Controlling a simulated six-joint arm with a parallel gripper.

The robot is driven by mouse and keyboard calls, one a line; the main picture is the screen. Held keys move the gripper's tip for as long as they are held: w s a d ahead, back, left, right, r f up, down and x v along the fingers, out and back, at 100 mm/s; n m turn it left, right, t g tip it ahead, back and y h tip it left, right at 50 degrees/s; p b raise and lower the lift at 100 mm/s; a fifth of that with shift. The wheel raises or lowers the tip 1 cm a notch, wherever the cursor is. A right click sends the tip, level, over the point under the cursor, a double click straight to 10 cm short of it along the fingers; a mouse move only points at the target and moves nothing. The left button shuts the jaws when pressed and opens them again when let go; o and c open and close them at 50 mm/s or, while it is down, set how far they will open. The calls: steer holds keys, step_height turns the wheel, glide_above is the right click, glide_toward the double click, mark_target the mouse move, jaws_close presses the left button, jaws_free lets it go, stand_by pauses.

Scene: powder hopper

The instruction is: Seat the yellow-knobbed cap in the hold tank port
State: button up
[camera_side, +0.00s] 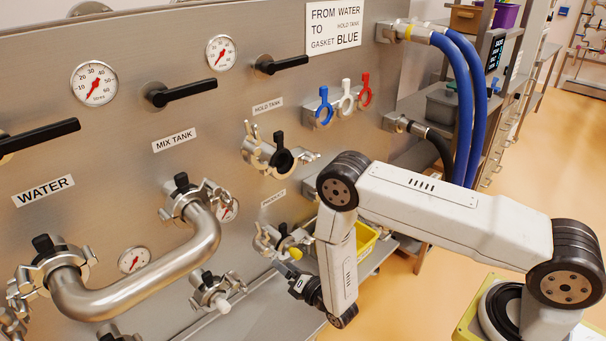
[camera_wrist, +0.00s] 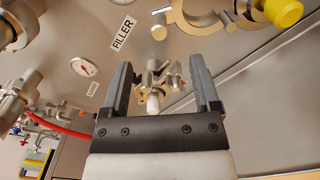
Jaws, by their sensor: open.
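The yellow-knobbed cap (camera_side: 295,253) is at the lower port by the product label, beside an open-looking metal clamp. Its yellow knob also shows at the top right of the wrist view (camera_wrist: 284,12). My gripper (camera_side: 290,277) is just below the knob and apart from it. In the wrist view my gripper (camera_wrist: 160,64) is open with nothing between its fingers. The hold tank port (camera_side: 258,150) is higher on the panel, under its label; its clamp hangs around it and a black ring with a tab (camera_side: 283,158) is at its front.
A bent steel pipe (camera_side: 150,270) joins two clamped ports at left. A white-knobbed port (camera_wrist: 154,101) lies beyond my fingers. Blue, white and red gaskets (camera_side: 346,100) hang on the panel. Blue hoses (camera_side: 462,100) and a yellow bin (camera_side: 364,242) are at right.

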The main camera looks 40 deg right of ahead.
step_height(320, 180, down, 2)
steer(key=d+m, duration=0.3)
steer(key=m, duration=2.4)
glide_toward(300, 256)
steer(key=shift+w+f, duration=0.35)
steer(key=shift+w, duration=0.4)
steer(key=shift+w, duration=0.15)
steer(key=shift+w+r, duration=0.2)
steer(key=shift+w, duration=4.65)
steer(key=shift+t, duration=0.3)
jaws_close()
